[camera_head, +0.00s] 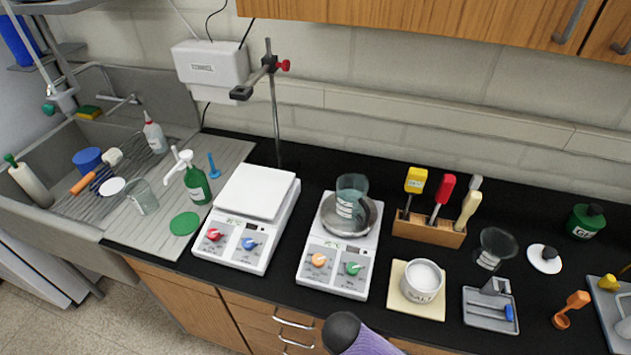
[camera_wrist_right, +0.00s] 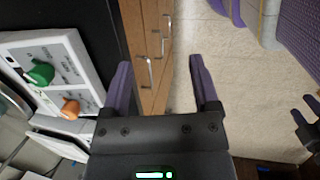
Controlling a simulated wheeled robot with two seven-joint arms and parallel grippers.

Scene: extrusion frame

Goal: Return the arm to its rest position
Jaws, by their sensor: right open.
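My right gripper (camera_wrist_right: 160,60) shows in the right wrist view with its two purple fingers apart and nothing between them. It hangs in front of the wooden cabinet, over the floor side of the counter. In the head view only a purple link of my arm with a dark rounded end shows at the bottom middle; no gripper shows there. A dark forked part at the right edge of the wrist view (camera_wrist_right: 308,122) looks like my left gripper, cut off by the edge, so its jaws cannot be judged.
A hotplate (camera_head: 338,265) with a beaker (camera_head: 351,192) in a bowl stands near the counter's front edge. Another hotplate (camera_head: 247,230) is left of it. A white pot (camera_head: 422,279) and grey tray (camera_head: 490,311) stand right. The tan floor (camera_wrist_right: 235,100) looks clear.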

